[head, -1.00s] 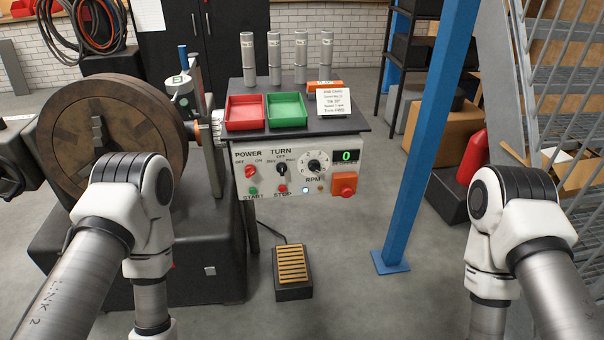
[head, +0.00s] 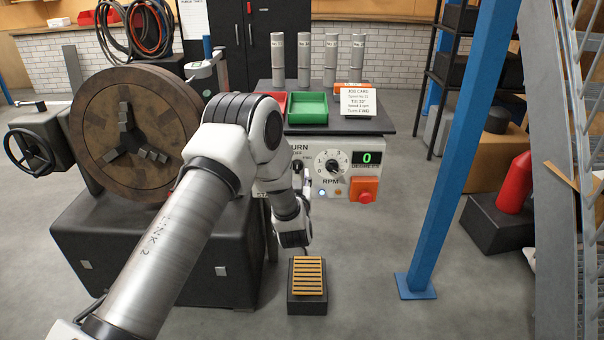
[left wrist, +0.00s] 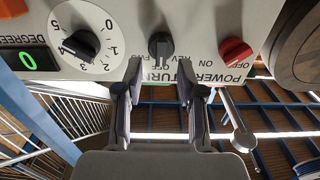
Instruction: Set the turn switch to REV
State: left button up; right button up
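The turn switch (head: 297,168) is a black knob on the light control panel (head: 345,160), partly behind my left arm in the head view. In the left wrist view the panel is upside down, and the turn switch (left wrist: 160,46) shows whole. Its bar points toward the OFF label, between the side positions. My left gripper (left wrist: 158,82) is open and empty. Its two fingers are apart, one to each side of the switch's line and just short of it. The fingers cover part of the TURN lettering. My right gripper is out of view.
The red power knob (left wrist: 235,50) and the RPM dial (left wrist: 82,42) flank the switch closely. An orange block with a red button (head: 364,190) is at the panel's right. A blue post (head: 450,150) stands farther right. A foot pedal (head: 307,285) is on the floor below.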

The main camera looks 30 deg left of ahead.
aim_at(296, 169)
pick_arm(q)
jog(key=shift+x, duration=1.6)
jog(key=shift+s, duration=0.1)
grip_shut()
jog(key=shift+f, duration=0.1)
jog(key=n+b, duration=0.3)
jog(key=n, duration=0.1)
jog(key=shift+a+f+n, duration=0.1)
jog(key=shift+f+n, duration=0.05)
jog(key=shift+n, duration=0.25)
jog(key=shift+n+b, duration=1.3)
jog(key=shift+n, duration=0.4)
grip_release()
